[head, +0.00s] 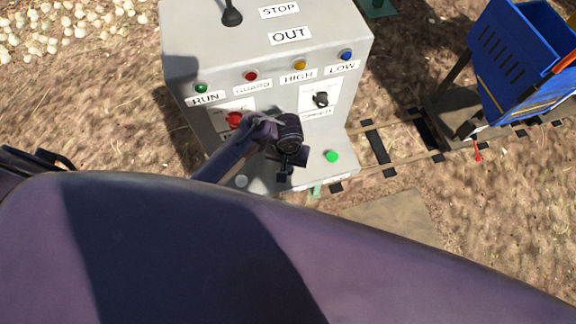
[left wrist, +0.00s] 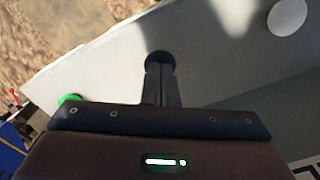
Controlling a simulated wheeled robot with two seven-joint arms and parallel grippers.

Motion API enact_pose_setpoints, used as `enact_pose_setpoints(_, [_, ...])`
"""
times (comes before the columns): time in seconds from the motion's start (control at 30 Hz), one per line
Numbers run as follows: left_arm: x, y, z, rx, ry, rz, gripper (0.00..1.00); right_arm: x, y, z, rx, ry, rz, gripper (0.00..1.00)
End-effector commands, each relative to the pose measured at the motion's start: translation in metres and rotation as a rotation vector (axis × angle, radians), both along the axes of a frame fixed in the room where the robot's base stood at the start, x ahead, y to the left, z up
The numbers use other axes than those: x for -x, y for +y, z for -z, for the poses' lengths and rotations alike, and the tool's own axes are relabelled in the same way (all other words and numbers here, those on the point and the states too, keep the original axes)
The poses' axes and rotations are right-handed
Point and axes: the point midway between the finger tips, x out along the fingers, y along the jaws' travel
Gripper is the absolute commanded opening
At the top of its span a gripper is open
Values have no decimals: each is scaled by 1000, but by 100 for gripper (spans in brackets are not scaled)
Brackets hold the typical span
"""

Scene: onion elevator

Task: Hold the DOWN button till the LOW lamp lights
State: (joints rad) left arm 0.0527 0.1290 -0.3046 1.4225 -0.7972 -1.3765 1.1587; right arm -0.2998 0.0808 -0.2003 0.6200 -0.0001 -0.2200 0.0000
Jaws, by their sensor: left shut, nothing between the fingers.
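The grey control box (head: 215,60) stands at the top of the head view. Its blue LOW lamp (head: 346,54) is at the right end of the lamp row; I cannot tell that it glows. My left gripper (head: 285,176) is shut and empty, pointing down at the box's lower ledge. In the left wrist view its closed fingertips (left wrist: 161,72) are at a round black button (left wrist: 159,59), overlapping its near edge; whether they press it I cannot tell. No DOWN label is readable. A green button (head: 331,156) and a white button (head: 241,181) sit on either side.
A red switch (head: 235,120) and a black knob (head: 321,99) are on the box's front, close to my left arm. A blue cart (head: 520,60) stands at right by the rails (head: 378,147). My own arm covers the lower head view.

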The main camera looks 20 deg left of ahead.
Motion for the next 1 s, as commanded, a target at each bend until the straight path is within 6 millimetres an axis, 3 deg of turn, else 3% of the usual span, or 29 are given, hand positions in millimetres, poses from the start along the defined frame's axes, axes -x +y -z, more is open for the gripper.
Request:
enact_pose_setpoints(0.17, [0,0,-7,0,1,0,0,0,0,-8,0,0,0,36])
enact_pose_setpoints(0.33, [0,0,-34,0,0,-1,0,0,0,-39,0,0,0,36])
enact_pose_setpoints(0.63, [0,-2,-66,4,-1,-1,0,0,1,-32,-1,-1,1,36])
enact_pose_setpoints(1.0, [0,0,-70,0,0,1,0,0,1,-32,-1,0,1,36])
